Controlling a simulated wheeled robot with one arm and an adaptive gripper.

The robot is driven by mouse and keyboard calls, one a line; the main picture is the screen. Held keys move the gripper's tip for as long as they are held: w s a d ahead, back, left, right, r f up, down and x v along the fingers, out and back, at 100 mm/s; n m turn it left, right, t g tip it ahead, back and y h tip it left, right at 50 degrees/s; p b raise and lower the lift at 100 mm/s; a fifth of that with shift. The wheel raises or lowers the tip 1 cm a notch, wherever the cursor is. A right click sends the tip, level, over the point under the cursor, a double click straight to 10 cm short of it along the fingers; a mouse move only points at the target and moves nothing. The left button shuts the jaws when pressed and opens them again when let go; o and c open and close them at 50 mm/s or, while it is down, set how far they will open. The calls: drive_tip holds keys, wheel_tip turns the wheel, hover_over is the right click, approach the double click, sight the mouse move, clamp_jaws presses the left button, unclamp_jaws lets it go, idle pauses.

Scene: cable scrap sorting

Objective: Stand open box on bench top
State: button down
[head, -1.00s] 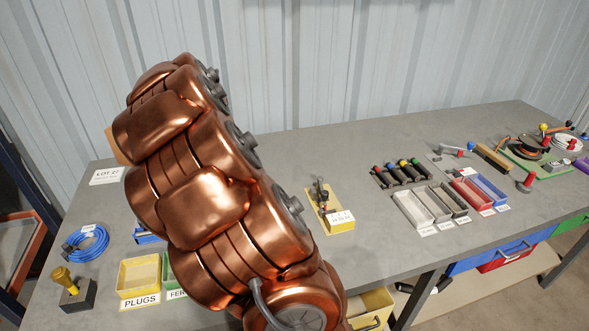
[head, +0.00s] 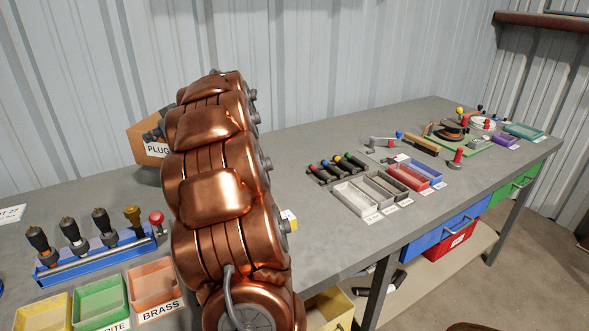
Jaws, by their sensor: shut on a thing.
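My gripper (head: 155,134) is a small dark shape at the box's upper edge, partly hidden by the arm, and is shut on the box. A dark shadow lies on the grey bench top (head: 300,160) just under the box. The box looks close above the surface; I cannot tell if it touches. Its right side is hidden behind my arm.
A blue rack of dark-handled tools (head: 95,250) stands front left, with yellow, green and orange trays (head: 152,285) before it. Small trays (head: 356,198) and colour-tipped tools (head: 337,168) lie to the right. The bench behind the rack is bare.

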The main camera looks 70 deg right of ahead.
wheel_tip(320, 180, down, 10)
drive_tip(key=b, duration=0.2)
idle(0.6)
drive_tip(key=shift+f, duration=0.15)
drive_tip(key=c, duration=1.3)
unclamp_jaws()
drive_tip(key=shift+s+r, duration=0.2)
drive_tip(key=shift+r, duration=0.05)
drive_tip(key=v, duration=1.1)
drive_tip(key=shift+s+p, duration=0.3)
drive_tip(key=shift+p, duration=0.05)
